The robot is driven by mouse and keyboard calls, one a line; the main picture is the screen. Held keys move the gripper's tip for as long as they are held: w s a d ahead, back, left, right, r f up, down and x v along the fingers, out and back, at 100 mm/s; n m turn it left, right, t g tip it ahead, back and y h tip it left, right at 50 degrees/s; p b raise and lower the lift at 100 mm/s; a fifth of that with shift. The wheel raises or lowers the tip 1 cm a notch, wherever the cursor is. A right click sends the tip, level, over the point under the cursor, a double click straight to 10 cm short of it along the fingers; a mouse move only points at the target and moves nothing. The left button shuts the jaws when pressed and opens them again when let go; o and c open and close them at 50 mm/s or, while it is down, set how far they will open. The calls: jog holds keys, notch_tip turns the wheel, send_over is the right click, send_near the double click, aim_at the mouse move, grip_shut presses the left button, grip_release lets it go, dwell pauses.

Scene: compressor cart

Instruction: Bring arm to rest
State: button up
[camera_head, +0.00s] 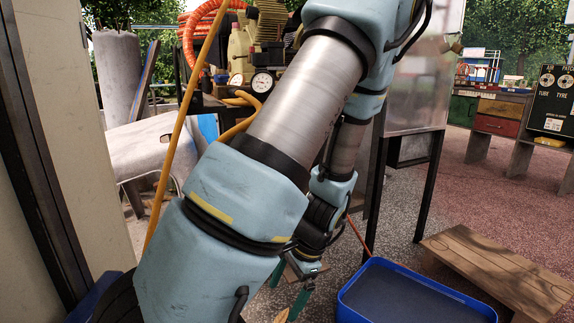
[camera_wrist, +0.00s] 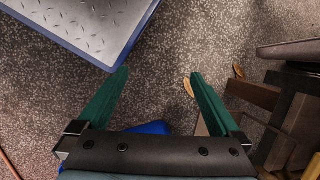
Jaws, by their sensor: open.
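My gripper (camera_wrist: 158,76) is open in the wrist view, its two green fingers spread wide. Nothing is between the fingers but speckled ground further off. In the head view my blue-and-silver arm crosses the middle of the picture. My gripper (camera_head: 289,290) shows small at the bottom centre, pointing down, partly hidden behind my arm. It is left of the blue tray (camera_head: 348,309) and apart from it.
A compressor with gauges (camera_head: 262,82) and an orange hose (camera_head: 188,42) stands behind my arm. A low wooden bench (camera_head: 500,262) is at right. A blue-edged tread-plate surface (camera_wrist: 85,28) lies near the left finger in the wrist view. Open ground lies at centre right.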

jog(key=w+a+r+n+t+h+p, duration=0.1)
jog(key=a+r+n+h+p, duration=0.15)
jog(key=r+n, duration=0.55)
jog(key=w+a+r+n+t+h+p, duration=0.1)
jog(key=a+r+n+h+p, duration=0.2)
jog(key=r, duration=0.8)
notch_tip(320, 180, up, 37)
jog(key=y+p, duration=0.1)
jog(key=p, duration=3.4)
jog(key=shift+s+a+p, duration=0.2)
jog(key=shift+a+p, duration=0.15)
jog(key=shift+a, duration=0.05)
jog(key=shift+f+y, duration=0.15)
jog(key=shift+y, duration=0.1)
